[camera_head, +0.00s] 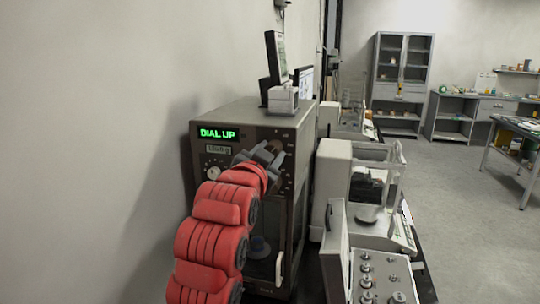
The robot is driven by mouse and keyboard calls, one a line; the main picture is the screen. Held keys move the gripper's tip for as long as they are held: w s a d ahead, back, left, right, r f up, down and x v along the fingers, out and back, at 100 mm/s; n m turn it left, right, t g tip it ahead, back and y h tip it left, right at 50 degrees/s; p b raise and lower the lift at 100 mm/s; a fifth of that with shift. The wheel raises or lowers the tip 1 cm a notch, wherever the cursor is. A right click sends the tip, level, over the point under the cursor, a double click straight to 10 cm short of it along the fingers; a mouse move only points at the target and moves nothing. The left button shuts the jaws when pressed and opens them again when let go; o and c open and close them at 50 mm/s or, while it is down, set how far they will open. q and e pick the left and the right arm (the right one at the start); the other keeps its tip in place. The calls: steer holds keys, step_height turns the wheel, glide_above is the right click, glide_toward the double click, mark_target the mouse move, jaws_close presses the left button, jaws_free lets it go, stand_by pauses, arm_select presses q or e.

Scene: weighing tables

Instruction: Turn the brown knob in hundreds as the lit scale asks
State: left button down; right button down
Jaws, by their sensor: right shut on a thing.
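The lit scale (240,108) is a tall grey-brown balance with a dark front panel. Green letters reading "DIAL UP" (217,133) glow at its upper left. A small numeric readout (218,149) sits below, too small to read surely. A pale round dial (213,172) shows left of my arm. My right gripper (269,153), on its red arm, is against the upper right of the panel. It is shut on what appears to be the brown knob, which its fingers hide. My left gripper is out of view.
A second, white balance (333,172) stands close on the right. A case of metal weights (376,278) lies open in front of it. A small box and a screen (277,58) stand on top of the lit scale. Open floor (450,230) lies to the right.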

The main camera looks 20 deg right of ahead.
steer(key=shift+c, duration=2.3)
jaws_free()
steer(key=b+v, duration=0.2)
steer(key=v, duration=1.5)
steer(key=shift+s, duration=0.2)
steer(key=shift+a, duration=0.15)
